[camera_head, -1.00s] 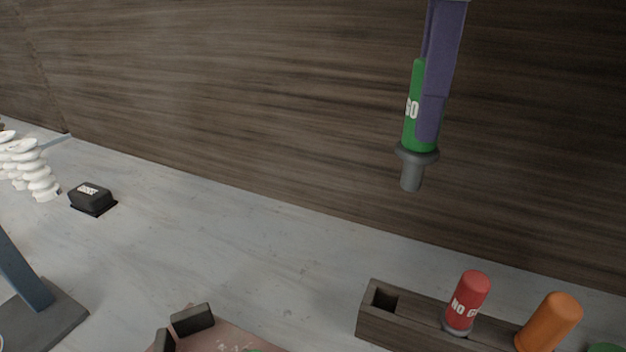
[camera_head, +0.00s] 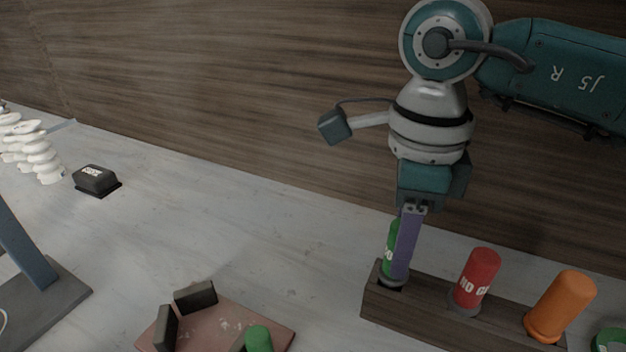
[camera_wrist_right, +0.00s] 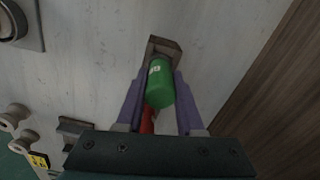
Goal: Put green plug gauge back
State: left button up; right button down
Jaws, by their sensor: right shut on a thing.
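The green plug gauge (camera_head: 390,250) is upright at the left end of the dark wooden rack (camera_head: 420,308), with its collar at the rack's top and its lower end hidden in the left hole. My right gripper (camera_head: 400,270) points down and is shut on the gauge's green handle. In the right wrist view the green gauge (camera_wrist_right: 160,85) is between the two purple fingers, with the rack end (camera_wrist_right: 165,45) beyond it. My left gripper is not in view.
A red plug gauge (camera_head: 477,280) and an orange one (camera_head: 562,303) stand in the same rack, to the right. A reddish plate (camera_head: 225,325) with dark blocks and a green-topped piece lies at the front. A small black box (camera_head: 95,180) sits on the left. The bench between is clear.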

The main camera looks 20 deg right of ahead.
jog(key=shift+f, duration=0.1)
jog(key=shift+f+b, duration=0.4)
jog(key=shift+b, duration=0.05)
jog(key=c, duration=0.5)
grip_release()
jog(key=shift+c, duration=0.2)
jog(key=shift+r, duration=0.15)
